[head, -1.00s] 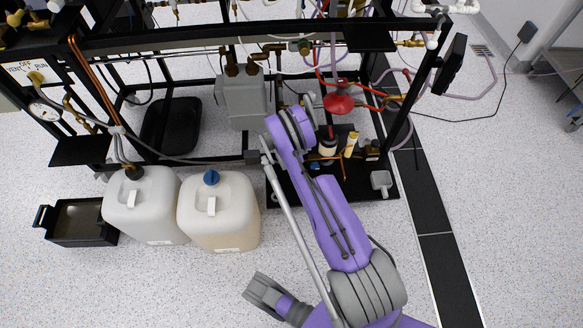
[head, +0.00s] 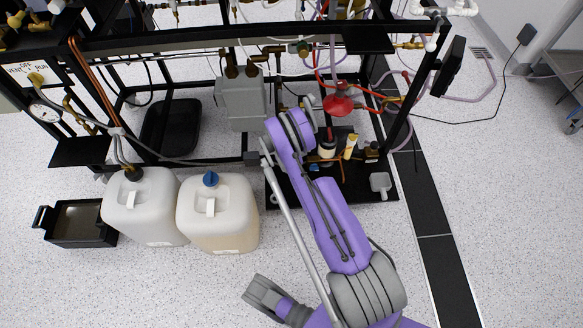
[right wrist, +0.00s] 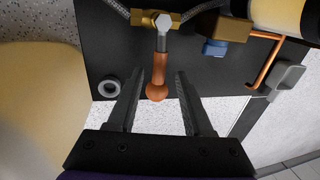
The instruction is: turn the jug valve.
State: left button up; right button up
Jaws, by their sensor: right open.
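In the right wrist view a small valve with a brass body (right wrist: 148,18) and a copper-coloured handle (right wrist: 158,75) stands over a black tray. The handle ends in a rounded knob. My right gripper (right wrist: 160,75) is open. The knob end shows between its two dark fingers, with a gap visible on both sides; depth is hard to judge. In the head view my purple right arm covers the valve and gripper. Two plastic jugs, one white (head: 148,215) and one cream with a blue cap (head: 225,222), stand left of the arm.
The black tray (head: 380,191) lies under the frame's right part. A grey ring (right wrist: 108,88) and a blue part (right wrist: 213,47) sit near the valve. A red funnel-like part (head: 338,104) is behind. A black bin (head: 82,238) stands at left.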

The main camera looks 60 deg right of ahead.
jog(key=shift+r, duration=0.1)
notch_tip(320, 180, up, 10)
jog(key=w+a+p, duration=0.1)
jog(key=p, duration=0.1)
jog(key=shift+w+r+p, duration=0.2)
jog(key=shift+w+p, duration=0.1)
jog(key=shift+w, duration=0.1)
jog(key=shift+a, duration=0.1)
